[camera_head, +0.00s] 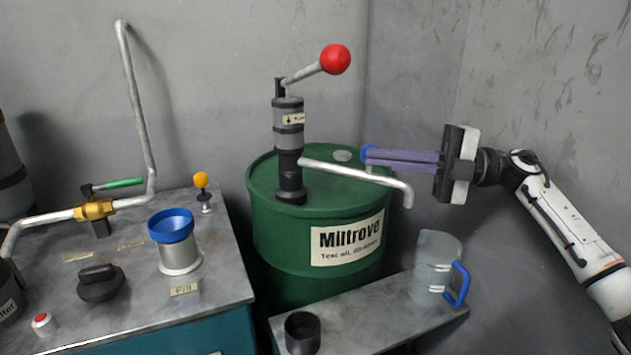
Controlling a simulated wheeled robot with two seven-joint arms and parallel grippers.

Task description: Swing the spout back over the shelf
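The spout (350,171) is a pale metal pipe on the dark hand pump (289,150) atop the green Miltrovo drum (290,235). It reaches right across the drum lid, and its bent-down end shows past the drum's right rim, above and left of the clear jug in the picture. My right gripper (368,155) comes in from the right. Its purple fingers lie close together, just above the spout in the picture, with nothing seen between them. I cannot tell whether they touch the spout. The grey shelf (375,318) stands in front of the drum. My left gripper is not in view.
The clear jug (436,262) with a blue handle stands on the shelf's right end; a dark cup (302,334) is at its left. The pump lever (306,75) has a red ball. A bench (140,275) at left holds a blue-rimmed funnel (172,226) and piping.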

